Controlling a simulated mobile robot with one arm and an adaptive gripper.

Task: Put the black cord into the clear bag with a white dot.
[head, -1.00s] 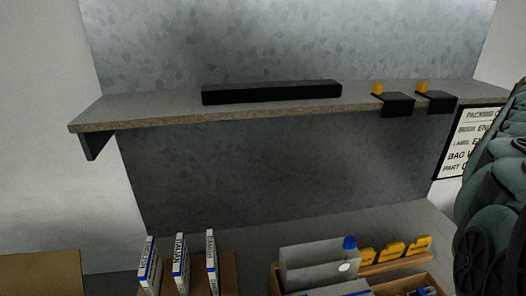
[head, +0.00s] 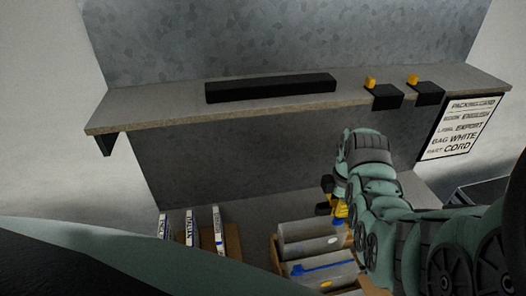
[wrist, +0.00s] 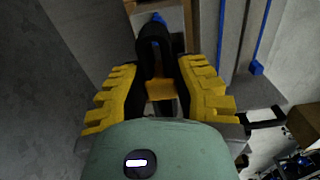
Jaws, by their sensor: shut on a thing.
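My gripper (head: 338,210) is over the right side of the lower bench, behind the bags. In the wrist view its yellow fingers (wrist: 160,88) are shut on the black cord (wrist: 154,45), which shows as a dark loop between them. The clear bags stand in a wooden holder at the bottom of the head view. The rear clear bag (head: 303,234) has a small pale dot near its right end. A front clear bag (head: 315,276) has a blue strip along its top. My arm hides part of the holder.
Several white-and-blue books (head: 190,228) stand in a wooden rack left of the bags. A shelf (head: 150,110) above carries a black bar (head: 270,88) and two black brackets with yellow blocks. A packing card (head: 460,127) reading bag white, part cord hangs at the right.

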